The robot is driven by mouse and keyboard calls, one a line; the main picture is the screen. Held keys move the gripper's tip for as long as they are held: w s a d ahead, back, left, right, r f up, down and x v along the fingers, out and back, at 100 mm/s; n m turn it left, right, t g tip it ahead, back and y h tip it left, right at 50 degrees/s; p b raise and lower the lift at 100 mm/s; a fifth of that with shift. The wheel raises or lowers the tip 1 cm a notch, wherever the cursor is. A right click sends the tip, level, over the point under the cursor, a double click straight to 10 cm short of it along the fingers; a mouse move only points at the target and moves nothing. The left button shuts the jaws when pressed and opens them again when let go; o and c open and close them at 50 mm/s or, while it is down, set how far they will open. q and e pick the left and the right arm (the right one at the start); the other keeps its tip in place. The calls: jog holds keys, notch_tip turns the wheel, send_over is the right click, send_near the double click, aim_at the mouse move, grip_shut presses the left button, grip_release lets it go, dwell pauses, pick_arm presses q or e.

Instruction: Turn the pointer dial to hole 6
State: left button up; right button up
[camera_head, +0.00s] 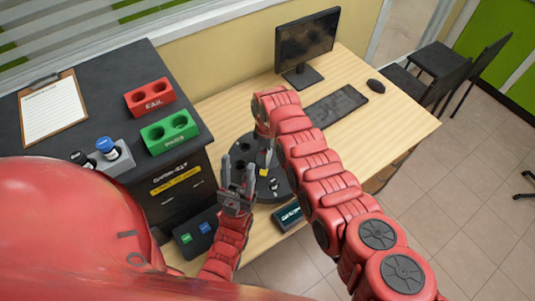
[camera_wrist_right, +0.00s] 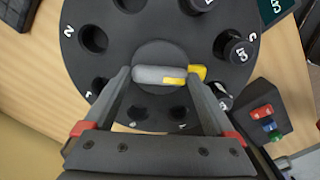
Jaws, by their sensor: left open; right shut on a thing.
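The dark round dial plate (camera_wrist_right: 130,42) with a ring of holes lies on the wooden desk. In the head view the plate (camera_head: 283,189) is partly hidden by my arms. The grey pointer (camera_wrist_right: 150,75) with a yellow end (camera_wrist_right: 196,73) sits at its centre. My right gripper (camera_wrist_right: 158,77) is shut on the pointer, with a finger near each end. The yellow end points right in the right wrist view, towards the holes with black-capped vials (camera_wrist_right: 238,52). Some hole numbers are hidden or hard to read. My left gripper (camera_head: 238,163) is open and empty beside the plate's left edge.
A button box (camera_head: 196,236) is left of my left arm. A monitor (camera_head: 307,42) and keyboard (camera_head: 338,106) are behind the plate.

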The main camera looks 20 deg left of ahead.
jog(key=shift+m+b, duration=1.05)
jog(key=shift+m, duration=0.75)
jog(key=o, duration=1.1)
jog(key=shift+c, duration=0.2)
jog(key=shift+w+r+b, duration=0.1)
jog(key=shift+r+b, duration=0.2)
jog(key=shift+r, duration=0.25)
notch_tip(320, 180, up, 5)
jog(key=shift+f+b, duration=0.1)
jog(key=shift+b, duration=0.65)
notch_tip(320, 180, up, 12)
jog(key=shift+f, duration=0.25)
